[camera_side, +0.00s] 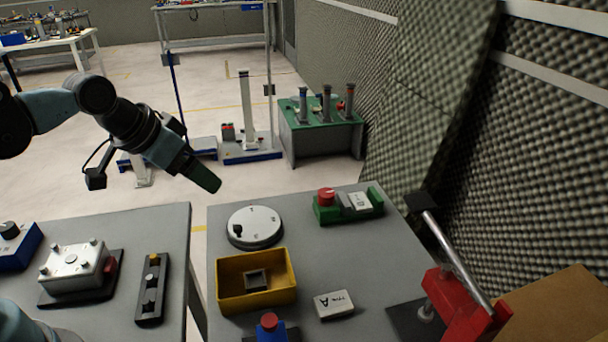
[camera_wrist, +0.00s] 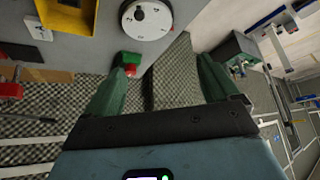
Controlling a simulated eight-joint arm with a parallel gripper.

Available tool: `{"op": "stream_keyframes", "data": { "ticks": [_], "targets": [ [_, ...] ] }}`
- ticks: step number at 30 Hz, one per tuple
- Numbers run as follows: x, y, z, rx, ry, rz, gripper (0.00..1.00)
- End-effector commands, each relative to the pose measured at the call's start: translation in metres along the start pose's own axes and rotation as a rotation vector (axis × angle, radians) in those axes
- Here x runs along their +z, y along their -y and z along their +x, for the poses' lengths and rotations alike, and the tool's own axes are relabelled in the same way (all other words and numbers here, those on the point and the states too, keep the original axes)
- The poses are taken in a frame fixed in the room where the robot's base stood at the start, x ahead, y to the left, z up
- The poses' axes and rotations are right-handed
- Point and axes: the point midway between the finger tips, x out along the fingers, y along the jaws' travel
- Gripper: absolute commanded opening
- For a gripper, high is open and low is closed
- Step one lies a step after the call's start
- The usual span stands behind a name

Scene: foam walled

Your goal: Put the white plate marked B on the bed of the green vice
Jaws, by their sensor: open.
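The green vice (camera_side: 323,214) stands at the back of the right table, with a red knob (camera_side: 326,197) at its left end. A white plate (camera_side: 359,202) with a small dark mark, perhaps a B, sits in the vice between the knob side and the right green end. My gripper (camera_side: 207,181) is high up, left of the vice and well apart from it. In the wrist view my gripper (camera_wrist: 162,82) is open, with nothing between its green fingers. Part of the vice (camera_wrist: 127,58) shows there beyond the left finger; the plate in it is not visible.
A white plate marked A (camera_side: 334,304) lies near a yellow bin (camera_side: 222,290). A white dial (camera_side: 255,226) lies left of the vice. A red lever clamp (camera_side: 452,300) stands at the right. Foam walls (camera_side: 420,110) rise behind. A gap separates the two tables.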

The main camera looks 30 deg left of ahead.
Motion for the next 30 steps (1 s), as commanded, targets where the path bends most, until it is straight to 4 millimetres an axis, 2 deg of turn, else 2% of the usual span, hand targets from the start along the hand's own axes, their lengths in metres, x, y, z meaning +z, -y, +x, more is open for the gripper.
{"op": "stream_keyframes", "data": {
  "ticks": [1, 3, 9, 30],
  "targets": [
    [0.016, 0.003, 0.000, -0.012, -0.009, -0.025, 0.88],
    [0.032, 0.007, 0.000, -0.028, -0.022, -0.055, 0.88],
    [0.057, 0.012, 0.004, -0.050, -0.043, -0.102, 0.88],
    [0.059, 0.012, 0.004, -0.052, -0.045, -0.107, 0.88]
  ]
}}
